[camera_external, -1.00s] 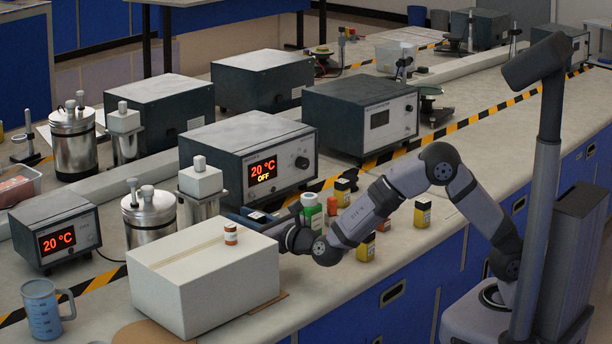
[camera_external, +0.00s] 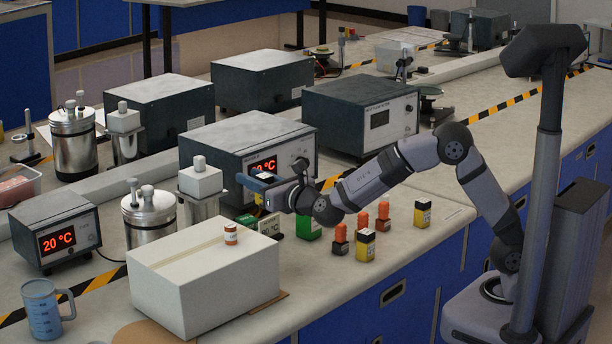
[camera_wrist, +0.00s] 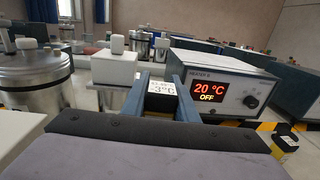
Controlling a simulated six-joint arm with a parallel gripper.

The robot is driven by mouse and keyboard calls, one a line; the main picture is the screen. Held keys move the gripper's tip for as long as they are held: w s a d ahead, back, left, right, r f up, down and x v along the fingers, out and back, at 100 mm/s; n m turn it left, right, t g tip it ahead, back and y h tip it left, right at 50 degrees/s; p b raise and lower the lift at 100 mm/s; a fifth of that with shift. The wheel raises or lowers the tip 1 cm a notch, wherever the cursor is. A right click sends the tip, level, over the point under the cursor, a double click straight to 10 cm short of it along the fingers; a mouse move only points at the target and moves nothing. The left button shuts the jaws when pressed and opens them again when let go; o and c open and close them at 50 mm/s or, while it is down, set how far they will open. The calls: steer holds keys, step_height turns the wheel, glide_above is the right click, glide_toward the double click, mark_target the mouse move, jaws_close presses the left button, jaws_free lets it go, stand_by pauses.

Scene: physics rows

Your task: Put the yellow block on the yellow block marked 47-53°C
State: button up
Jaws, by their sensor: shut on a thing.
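My gripper (camera_external: 258,184) is raised in front of the heater with the 20 °C display. Its blue fingers (camera_wrist: 163,90) are shut on a small block (camera_wrist: 161,87) with a dark top and a white label. The label is partly hidden; "3°C" can be read. A yellow patch of the held block shows in the external view (camera_external: 264,175). Yellow blocks with dark tops stand upright on the bench, one at the front (camera_external: 365,247) and one farther right (camera_external: 422,214). Another yellow one shows at the right of the wrist view (camera_wrist: 285,141). Their markings are too small to read.
Orange-topped pieces (camera_external: 341,240) and a green container (camera_external: 308,228) stand below my arm. A large white box (camera_external: 205,285) with a small orange-and-white jar (camera_external: 231,233) is left of them. The heater (camera_external: 235,140) stands close behind my gripper. Bench room is free at the right.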

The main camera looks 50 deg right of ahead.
steer(key=s+d+r+m+g+h+p, duration=0.1)
steer(key=d+r+m+g+h+p, duration=0.3)
steer(key=d, duration=1)
steer(key=d+r+m+t+h+p, duration=0.15)
steer(key=d+h, duration=0.35)
steer(key=d, duration=0.8)
steer(key=s+d+m+g+h, duration=0.2)
steer(key=s+d+m+g, duration=0.25)
steer(key=s, duration=0.35)
steer(key=s+d+m+g+h+p, duration=0.1)
steer(key=s+d+m+g+h, duration=0.25)
steer(key=s+g, duration=0.35)
steer(key=s+d+m+g+h, duration=0.2)
steer(key=s+d+m+g, duration=0.25)
steer(key=s, duration=0.35)
step_height(320, 180, down, 10)
steer(key=n, duration=0.1)
steer(key=shift+s+d+f+b, duration=0.15)
steer(key=shift+d+b, duration=0.2)
steer(key=shift+b, duration=0.1)
steer(key=shift+f+t, duration=0.2)
steer(key=shift+t, duration=0.05)
steer(key=o, duration=1.1)
